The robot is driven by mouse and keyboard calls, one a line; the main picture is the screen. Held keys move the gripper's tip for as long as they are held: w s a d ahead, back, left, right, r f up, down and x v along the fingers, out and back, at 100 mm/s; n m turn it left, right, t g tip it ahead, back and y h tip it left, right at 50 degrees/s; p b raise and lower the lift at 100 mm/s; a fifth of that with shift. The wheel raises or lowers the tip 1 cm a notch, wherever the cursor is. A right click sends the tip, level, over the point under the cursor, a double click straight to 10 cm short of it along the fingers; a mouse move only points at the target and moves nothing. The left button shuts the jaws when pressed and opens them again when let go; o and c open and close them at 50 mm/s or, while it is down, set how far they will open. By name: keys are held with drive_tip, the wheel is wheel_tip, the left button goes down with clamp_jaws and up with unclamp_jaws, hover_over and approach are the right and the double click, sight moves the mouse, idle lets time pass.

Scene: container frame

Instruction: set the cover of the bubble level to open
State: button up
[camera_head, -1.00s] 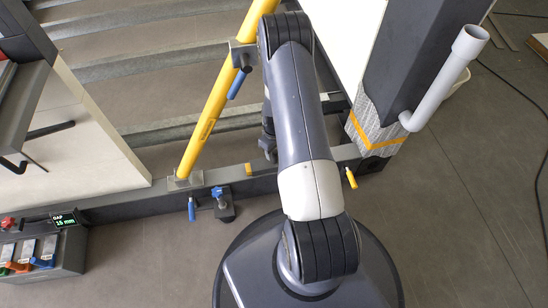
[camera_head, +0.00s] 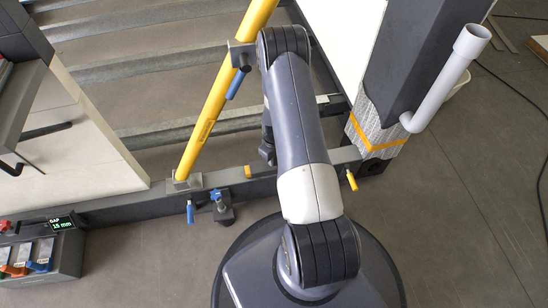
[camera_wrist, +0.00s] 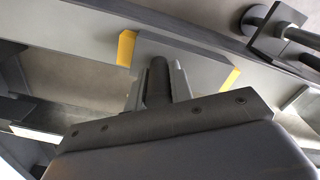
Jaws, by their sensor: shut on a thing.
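The bubble level shows in the wrist view as yellow ends (camera_wrist: 126,48) on either side of a flat grey cover (camera_wrist: 190,66), on the dark frame beam. In the head view one small yellow end (camera_head: 248,171) shows on the beam; my arm hides the rest. My gripper (camera_wrist: 158,82) is at the cover, its fingers shut around a dark upright post that seems to be the cover's grip. The wrist housing hides the near side, and the vial is not visible. In the head view only a dark part of my gripper (camera_head: 266,150) shows beside the arm.
A yellow diagonal brace (camera_head: 215,100) rises left of my arm. A blue-handled clamp (camera_head: 220,205) sits at the beam's front. A grey pipe (camera_head: 445,80) stands by the dark post at right.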

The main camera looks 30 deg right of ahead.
clamp_jaws()
drive_tip(key=s+d, duration=0.1)
drive_tip(key=d, duration=0.3)
drive_tip(key=s+d+b, duration=0.1)
drive_tip(key=d, duration=0.3)
drive_tip(key=s+d+b, duration=0.1)
drive_tip(key=d, duration=0.3)
drive_tip(key=shift+s+d, duration=0.3)
drive_tip(key=shift+d, duration=0.1)
drive_tip(key=o, duration=0.7)
unclamp_jaws()
wheel_tip(320, 180, up, 11)
drive_tip(key=p, duration=0.3)
drive_tip(key=shift+f+p, duration=0.1)
drive_tip(key=shift+p, duration=0.3)
